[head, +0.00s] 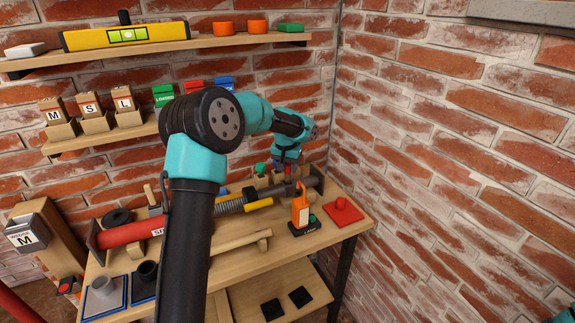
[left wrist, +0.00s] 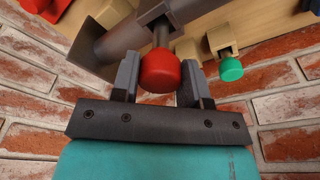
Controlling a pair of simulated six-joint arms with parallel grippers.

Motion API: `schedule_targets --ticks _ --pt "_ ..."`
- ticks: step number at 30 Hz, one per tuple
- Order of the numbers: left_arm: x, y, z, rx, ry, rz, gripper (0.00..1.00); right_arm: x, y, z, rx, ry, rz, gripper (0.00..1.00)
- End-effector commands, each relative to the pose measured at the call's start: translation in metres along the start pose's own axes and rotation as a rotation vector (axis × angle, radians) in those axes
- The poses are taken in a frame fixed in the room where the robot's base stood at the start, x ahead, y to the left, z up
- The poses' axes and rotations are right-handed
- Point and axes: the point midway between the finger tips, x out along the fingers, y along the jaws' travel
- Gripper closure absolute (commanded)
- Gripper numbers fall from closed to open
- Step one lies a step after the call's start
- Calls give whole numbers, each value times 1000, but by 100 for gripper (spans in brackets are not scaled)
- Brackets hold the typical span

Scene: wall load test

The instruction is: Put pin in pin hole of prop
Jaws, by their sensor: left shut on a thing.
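My left gripper (head: 286,160) is over the far right part of the workbench, fingers pointing down. In the left wrist view my left gripper (left wrist: 160,85) is shut on a pin with a round red head (left wrist: 160,70). The pin's grey shank runs from the head toward a grey part; I cannot tell whether its tip is in a hole. The prop (head: 130,234) lies across the bench, with a red tube, a yellow and spring-like middle and a grey tube ending in a plate. My arm hides part of it. My right gripper is out of view.
A green-headed pin (left wrist: 230,69) stands in a wooden block beside the gripper. An orange device (head: 300,208) and a red block (head: 343,211) are at the bench's right. A wooden mallet (head: 240,244) lies in front of the prop. Brick walls close off the back and right.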

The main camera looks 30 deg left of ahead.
Motion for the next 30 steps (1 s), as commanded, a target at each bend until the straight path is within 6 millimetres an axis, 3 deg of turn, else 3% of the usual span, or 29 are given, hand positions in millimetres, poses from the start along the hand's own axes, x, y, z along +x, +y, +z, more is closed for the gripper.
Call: schedule_targets --ticks 14,15,23,28,30 --pt "4 0 0 0 1 0 86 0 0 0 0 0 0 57" --pt "4 0 0 0 1 0 55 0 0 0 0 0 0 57" --pt "4 0 0 0 1 0 30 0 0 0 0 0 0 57" --pt "4 0 1 0 0 0 29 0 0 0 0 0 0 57" --pt "5 0 1 0 0 0 22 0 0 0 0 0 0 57"
